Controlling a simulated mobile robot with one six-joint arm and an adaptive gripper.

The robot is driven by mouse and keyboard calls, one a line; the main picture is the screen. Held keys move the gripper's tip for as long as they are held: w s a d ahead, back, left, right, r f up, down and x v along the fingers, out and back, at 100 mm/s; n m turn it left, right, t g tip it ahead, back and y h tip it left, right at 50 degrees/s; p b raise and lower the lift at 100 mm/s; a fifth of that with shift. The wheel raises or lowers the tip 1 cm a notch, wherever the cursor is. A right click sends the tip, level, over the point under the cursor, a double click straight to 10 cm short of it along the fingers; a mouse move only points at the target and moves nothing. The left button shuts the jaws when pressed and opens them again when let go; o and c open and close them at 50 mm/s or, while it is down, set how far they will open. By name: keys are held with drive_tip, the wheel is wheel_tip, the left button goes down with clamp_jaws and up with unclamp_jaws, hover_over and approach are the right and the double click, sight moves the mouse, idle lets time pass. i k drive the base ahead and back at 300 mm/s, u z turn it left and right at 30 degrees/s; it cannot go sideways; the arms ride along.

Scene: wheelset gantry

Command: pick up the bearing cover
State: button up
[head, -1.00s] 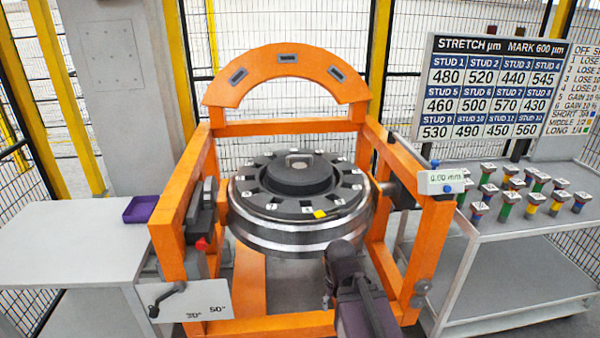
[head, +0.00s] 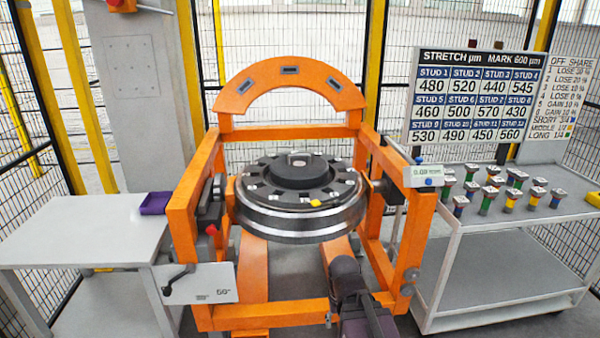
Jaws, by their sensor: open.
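The bearing cover (head: 300,170) is a dark round cap with a light grey handle on top. It sits in the middle of the black slotted ring on the wheel (head: 300,222), inside the orange gantry. Nothing of mine touches it. A dark link of my arm (head: 347,280) rises from the bottom of the head view, in front of and below the wheel. The fingers of my gripper cannot be made out.
The orange gantry (head: 255,285) surrounds the wheel, with an arch behind it. A grey table (head: 75,235) with a purple tray (head: 155,203) stands left. A trolley (head: 510,218) with several coloured studs stands right, below a stretch board (head: 475,100).

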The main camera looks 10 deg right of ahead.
sight(291, 171)
drive_tip(key=u, duration=0.2)
drive_tip(key=i, duration=1.05)
drive_tip(key=z, duration=0.2)
